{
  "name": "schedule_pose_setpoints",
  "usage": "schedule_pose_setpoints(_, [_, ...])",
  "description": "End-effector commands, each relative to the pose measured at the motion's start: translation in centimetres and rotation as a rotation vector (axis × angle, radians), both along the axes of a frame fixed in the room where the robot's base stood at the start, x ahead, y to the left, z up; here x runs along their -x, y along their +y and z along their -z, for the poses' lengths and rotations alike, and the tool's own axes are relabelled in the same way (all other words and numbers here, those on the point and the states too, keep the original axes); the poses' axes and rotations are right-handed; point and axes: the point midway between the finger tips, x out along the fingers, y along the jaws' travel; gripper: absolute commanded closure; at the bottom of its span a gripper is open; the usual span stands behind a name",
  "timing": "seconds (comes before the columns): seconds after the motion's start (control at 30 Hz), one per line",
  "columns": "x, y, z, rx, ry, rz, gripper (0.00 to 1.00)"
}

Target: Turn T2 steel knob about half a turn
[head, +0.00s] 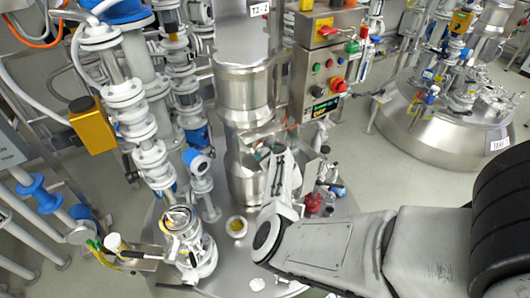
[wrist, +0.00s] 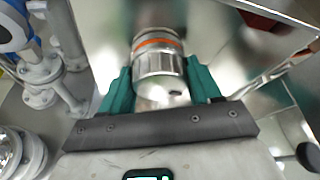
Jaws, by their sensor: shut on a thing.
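The steel knob (wrist: 160,68) shows in the wrist view as a ribbed metal cylinder with an orange ring. It sits between the two green fingers of my gripper (wrist: 157,84), which is shut on it from both sides. In the head view my gripper (head: 268,150) is at the front of the tall steel column (head: 245,88) under the T2 label (head: 259,9). There my wrist and hand mostly hide the knob. I cannot tell how far the knob is turned.
A control box (head: 325,60) with coloured buttons stands right of the column. Flanged white pipes (head: 131,110) and a yellow box (head: 92,125) are on the left. Red-capped bottles (head: 313,202) stand close to my forearm. Another steel vessel (head: 440,130) is at the right, beyond open floor.

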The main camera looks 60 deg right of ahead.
Motion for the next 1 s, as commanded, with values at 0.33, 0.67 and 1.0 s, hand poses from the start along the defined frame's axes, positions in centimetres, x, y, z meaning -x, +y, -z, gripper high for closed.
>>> schedule_pose_setpoints(0.33, [0.01,0.07,0.2,-0.144,-0.085,-0.002,0.68])
schedule_pose_setpoints(0.67, [0.06,0.08,0.25,-0.178,-0.105,-0.002,0.68])
schedule_pose_setpoints(1.0, [0.05,0.08,0.24,-0.178,-0.106,-0.002,0.33])
